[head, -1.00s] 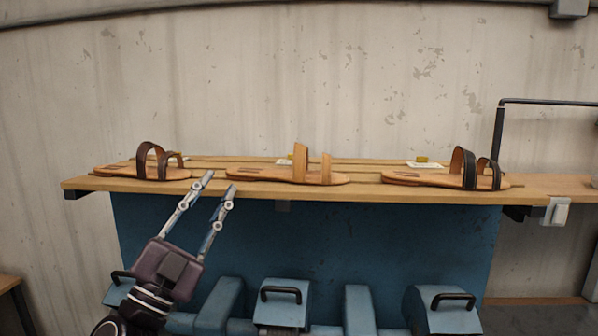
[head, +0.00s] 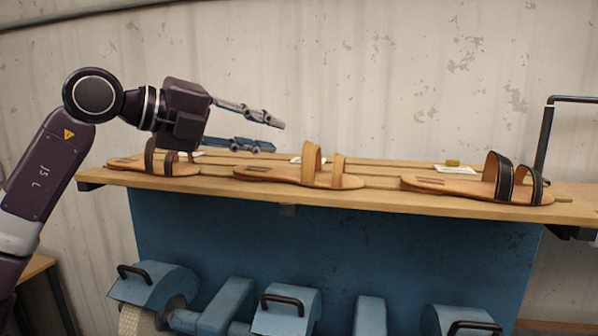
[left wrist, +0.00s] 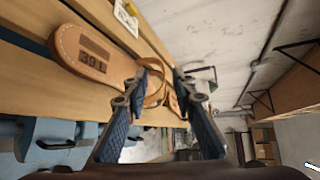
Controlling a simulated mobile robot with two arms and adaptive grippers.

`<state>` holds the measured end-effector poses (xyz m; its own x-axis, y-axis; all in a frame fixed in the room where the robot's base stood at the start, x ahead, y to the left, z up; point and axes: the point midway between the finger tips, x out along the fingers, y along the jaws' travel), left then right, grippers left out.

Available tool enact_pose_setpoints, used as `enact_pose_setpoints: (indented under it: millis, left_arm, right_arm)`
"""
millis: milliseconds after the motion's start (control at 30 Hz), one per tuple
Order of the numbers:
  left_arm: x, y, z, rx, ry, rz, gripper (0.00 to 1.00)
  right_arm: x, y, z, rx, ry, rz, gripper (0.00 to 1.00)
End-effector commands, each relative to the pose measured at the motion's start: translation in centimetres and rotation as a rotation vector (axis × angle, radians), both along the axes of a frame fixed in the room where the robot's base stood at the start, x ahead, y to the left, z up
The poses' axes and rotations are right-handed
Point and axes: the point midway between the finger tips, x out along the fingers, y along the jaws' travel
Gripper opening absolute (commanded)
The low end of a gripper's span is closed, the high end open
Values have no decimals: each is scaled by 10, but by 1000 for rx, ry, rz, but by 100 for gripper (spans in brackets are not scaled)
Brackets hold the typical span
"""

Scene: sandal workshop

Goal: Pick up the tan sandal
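The tan sandal (head: 283,175), with tan straps, lies sole down in the middle of the wooden shelf. My left gripper (head: 277,136) is above its heel end, level and pointing right, with its tips left of the front straps in the head view. The fingers are open and apart. In the left wrist view the sandal's sole (left wrist: 95,50) carries a dark stamp. A tan strap shows by the open fingers (left wrist: 165,72); I cannot tell whether it lies between them or beyond. My right gripper is out of view.
A sandal with dark brown straps (head: 125,164) lies at the left, partly behind my gripper. A sandal with black straps (head: 450,185) lies at the right. White cards (head: 455,169) lie behind. A black metal frame (head: 545,140) stands at the right end.

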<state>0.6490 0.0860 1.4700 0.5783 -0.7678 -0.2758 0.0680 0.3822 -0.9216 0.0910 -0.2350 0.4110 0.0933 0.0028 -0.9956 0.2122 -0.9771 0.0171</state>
Motion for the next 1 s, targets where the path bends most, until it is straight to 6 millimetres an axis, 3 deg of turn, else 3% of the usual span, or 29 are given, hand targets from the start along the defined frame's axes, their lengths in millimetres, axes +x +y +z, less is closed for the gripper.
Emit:
enact_pose_setpoints:
  millis: [500,767,1000]
  left_arm:
    - [26,-56,-12,-3,3,-7,25]
    - [30,-60,-17,-2,-2,-4,25]
    - [30,-60,-17,-3,-2,-4,0]
  right_arm:
    - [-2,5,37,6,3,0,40]
    - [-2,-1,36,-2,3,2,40]
    - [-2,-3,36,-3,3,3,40]
